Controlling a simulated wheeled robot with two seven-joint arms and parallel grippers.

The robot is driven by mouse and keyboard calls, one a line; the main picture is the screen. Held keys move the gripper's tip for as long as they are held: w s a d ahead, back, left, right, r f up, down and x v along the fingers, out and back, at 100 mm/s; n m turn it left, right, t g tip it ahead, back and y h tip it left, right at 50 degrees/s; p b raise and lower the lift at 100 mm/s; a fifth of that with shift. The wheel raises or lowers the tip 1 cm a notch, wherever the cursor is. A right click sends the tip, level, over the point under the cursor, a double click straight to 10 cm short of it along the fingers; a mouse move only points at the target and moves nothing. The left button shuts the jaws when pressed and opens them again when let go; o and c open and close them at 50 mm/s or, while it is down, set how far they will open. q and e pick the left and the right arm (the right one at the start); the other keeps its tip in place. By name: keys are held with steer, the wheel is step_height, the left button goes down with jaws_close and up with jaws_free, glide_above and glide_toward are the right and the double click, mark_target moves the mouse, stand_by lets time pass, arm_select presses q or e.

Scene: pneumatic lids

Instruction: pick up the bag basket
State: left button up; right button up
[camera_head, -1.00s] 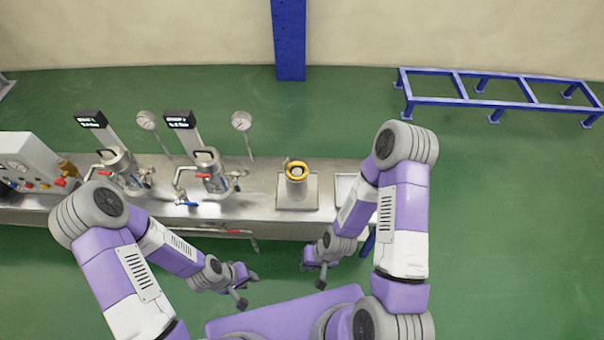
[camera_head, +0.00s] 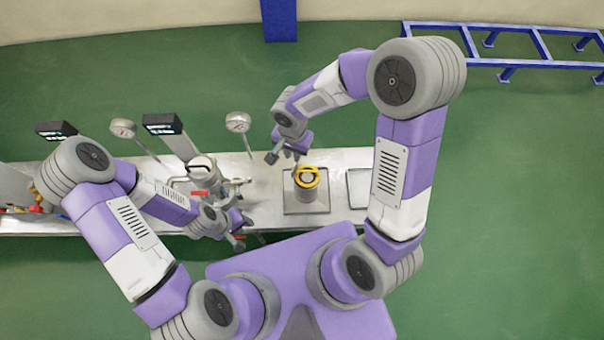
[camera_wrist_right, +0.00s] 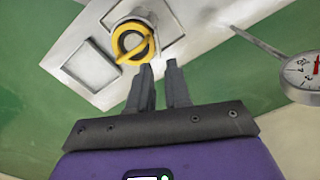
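The bag basket (camera_head: 307,187) is a metal cylinder with a yellow ring handle on top, standing upright on a square plate on the steel bench. In the right wrist view its yellow handle (camera_wrist_right: 133,43) lies just beyond my fingertips. My right gripper (camera_head: 286,157) is above the bench, behind and to the left of the basket. Its two fingers show apart and empty in the right wrist view (camera_wrist_right: 160,68), not touching the handle. My left gripper (camera_head: 240,232) is low at the bench's front edge, left of the basket; its finger opening is unclear.
A steel vessel with valves (camera_head: 205,172) stands left of the basket. A dial gauge (camera_head: 238,122) on a thin stem rises behind the bench and shows near the right gripper (camera_wrist_right: 302,72). A shallow square recess (camera_head: 358,188) lies right of the basket. A blue frame (camera_head: 510,42) stands behind.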

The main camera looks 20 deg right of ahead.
mark_target(295, 166)
steer(key=f+b, duration=0.1)
steer(key=f, duration=0.2)
steer(key=f+b, duration=0.1)
steer(key=f, duration=0.2)
steer(key=shift+s+d+b, duration=0.1)
steer(key=shift+s+b, duration=0.1)
steer(key=shift+b, duration=0.15)
steer(key=shift+s+f, duration=0.15)
steer(key=shift+f, duration=0.25)
steer(key=shift+w+f, duration=0.25)
steer(key=shift+s+r, duration=0.1)
steer(key=shift+c, duration=0.5)
jaws_close()
